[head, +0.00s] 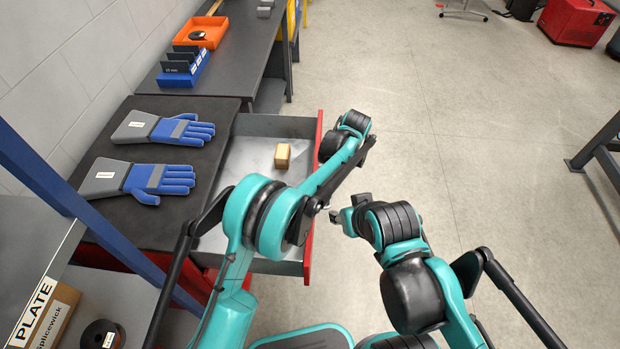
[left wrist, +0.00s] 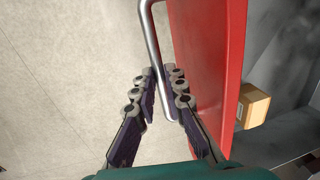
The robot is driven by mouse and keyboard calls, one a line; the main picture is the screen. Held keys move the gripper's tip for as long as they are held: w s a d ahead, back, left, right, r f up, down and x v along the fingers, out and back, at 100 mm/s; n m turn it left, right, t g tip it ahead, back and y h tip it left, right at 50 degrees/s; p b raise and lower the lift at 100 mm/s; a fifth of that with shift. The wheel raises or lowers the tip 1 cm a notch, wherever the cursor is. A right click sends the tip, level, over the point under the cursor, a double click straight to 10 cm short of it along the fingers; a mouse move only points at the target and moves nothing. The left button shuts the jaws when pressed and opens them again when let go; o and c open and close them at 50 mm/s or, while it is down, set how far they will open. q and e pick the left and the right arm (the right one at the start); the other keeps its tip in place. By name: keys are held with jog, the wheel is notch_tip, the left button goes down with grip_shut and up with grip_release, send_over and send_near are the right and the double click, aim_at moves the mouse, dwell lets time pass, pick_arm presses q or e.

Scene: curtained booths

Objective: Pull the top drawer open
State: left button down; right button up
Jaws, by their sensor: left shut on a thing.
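The top drawer (head: 250,126) stands pulled out from under the dark worktop, with its grey inside showing. Its red front (left wrist: 207,70) fills the right of the middle in the left wrist view. A bent metal bar handle (left wrist: 151,35) sticks out from that front. My left gripper (left wrist: 160,85) is shut on the lower end of the handle, one finger on each side. In the head view its fingers are hidden behind my wrist at the drawer front. My right gripper (head: 338,213) is outside the drawer front, holding nothing that I can see; its finger opening is unclear.
Two grey-blue gloves (head: 163,128) lie on the worktop (head: 120,215). A blue post (head: 95,222) stands at left. Floor right of the drawer is clear.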

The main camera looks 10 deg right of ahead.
pick_arm(q)
jog(key=shift+s+d, duration=0.25)
jog(key=shift+d, duration=0.55)
jog(key=shift+s+d, duration=0.3)
jog(key=shift+d, duration=0.45)
jog(key=shift+s+d, duration=0.25)
jog(key=shift+d, duration=0.55)
jog(key=c, duration=1.6)
grip_release()
jog(key=shift+o, duration=0.2)
jog(key=shift+r, duration=0.1)
notch_tip(320, 180, up, 12)
jog(key=d, duration=0.2)
jog(key=shift+s+f, duration=0.2)
jog(key=shift+s, duration=0.1)
